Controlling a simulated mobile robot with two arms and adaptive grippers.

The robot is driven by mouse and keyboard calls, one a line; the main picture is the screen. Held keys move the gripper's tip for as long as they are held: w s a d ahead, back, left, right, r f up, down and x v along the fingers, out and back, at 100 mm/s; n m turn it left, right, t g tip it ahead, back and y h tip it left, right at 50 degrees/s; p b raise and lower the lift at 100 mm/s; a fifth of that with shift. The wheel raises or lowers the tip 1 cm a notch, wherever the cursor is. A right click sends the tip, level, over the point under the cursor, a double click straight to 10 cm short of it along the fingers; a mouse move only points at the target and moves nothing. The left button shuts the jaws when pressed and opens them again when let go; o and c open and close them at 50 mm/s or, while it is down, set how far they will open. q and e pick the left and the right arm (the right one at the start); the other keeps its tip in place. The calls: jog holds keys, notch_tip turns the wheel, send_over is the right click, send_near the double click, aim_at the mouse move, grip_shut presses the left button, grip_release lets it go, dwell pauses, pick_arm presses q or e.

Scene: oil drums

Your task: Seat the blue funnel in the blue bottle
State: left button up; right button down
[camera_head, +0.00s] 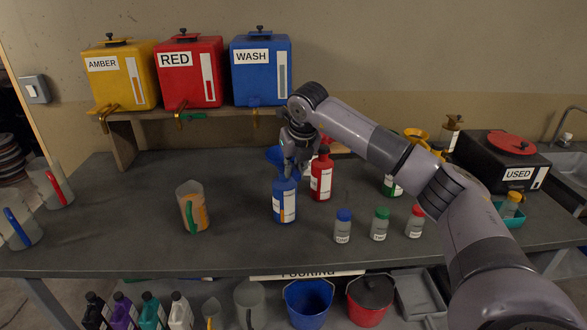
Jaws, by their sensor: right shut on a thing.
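The blue bottle (284,205) stands upright on the bench with a white label on its front. My right gripper (289,163) is directly above and behind its neck, pointing down. It is shut on the blue funnel (273,155), whose rim shows just left of the fingers. The fingers hide most of the funnel and its spout, so I cannot tell whether the spout is inside the bottle's neck. My left gripper is out of view.
A red bottle (321,178) stands close to the right of the blue one. Small capped jars (343,226) are at the front right. A jug (192,207) stands to the left. AMBER, RED and WASH drums (262,70) sit on a shelf behind.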

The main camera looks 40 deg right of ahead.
jog(key=shift+f, duration=0.3)
dwell(0.4)
jog(key=c, duration=1.5)
grip_release()
jog(key=shift+c, duration=0.2)
jog(key=v, duration=1.2)
jog(key=shift+a, duration=0.1)
